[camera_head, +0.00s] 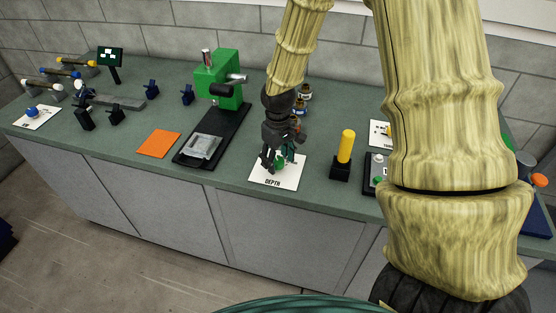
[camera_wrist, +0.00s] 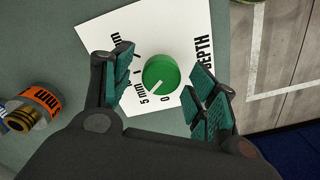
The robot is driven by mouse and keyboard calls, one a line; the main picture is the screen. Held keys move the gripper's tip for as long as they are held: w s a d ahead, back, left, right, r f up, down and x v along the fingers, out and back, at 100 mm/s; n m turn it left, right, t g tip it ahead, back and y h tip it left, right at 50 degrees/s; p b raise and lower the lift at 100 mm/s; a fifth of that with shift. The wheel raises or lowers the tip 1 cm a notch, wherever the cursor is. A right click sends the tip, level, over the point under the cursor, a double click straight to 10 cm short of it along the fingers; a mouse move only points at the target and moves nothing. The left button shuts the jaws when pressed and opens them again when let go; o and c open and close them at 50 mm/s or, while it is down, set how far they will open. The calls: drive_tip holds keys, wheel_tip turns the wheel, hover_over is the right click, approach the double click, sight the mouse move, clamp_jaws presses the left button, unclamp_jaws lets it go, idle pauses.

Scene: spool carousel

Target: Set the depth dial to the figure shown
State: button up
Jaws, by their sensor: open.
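The depth dial is a round green knob (camera_wrist: 161,75) with a pale pointer line, on a white card (camera_wrist: 143,27) marked DEPTH. In the wrist view its pointer is toward the lower left, between the marks for 0 and 5 mm; other figures are partly hidden by a finger. My gripper (camera_wrist: 160,85) is open, with one green-padded finger on each side of the knob and gaps showing. In the head view my gripper (camera_head: 272,160) is over the DEPTH card (camera_head: 285,183) and mostly hides the knob. A small dark display (camera_head: 110,57) with pale marks stands at the back left, too small to read.
A green press (camera_head: 218,80) on a black base stands left of the card, with an orange sheet (camera_head: 159,144) beyond it. A yellow cylinder (camera_head: 346,146) in a black holder stands right. Orange-banded spools (camera_wrist: 38,104) lie near my left finger.

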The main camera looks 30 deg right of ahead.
drive_tip(key=shift+f, duration=0.8)
drive_tip(key=c, duration=1)
drive_tip(key=shift+r, duration=0.1)
drive_tip(key=shift+c, duration=0.2)
drive_tip(key=shift+n+p, duration=0.3)
drive_tip(key=shift+p, duration=0.1)
drive_tip(key=o, duration=0.8)
drive_tip(key=shift+o, duration=1.2)
drive_tip(key=shift+d, duration=0.1)
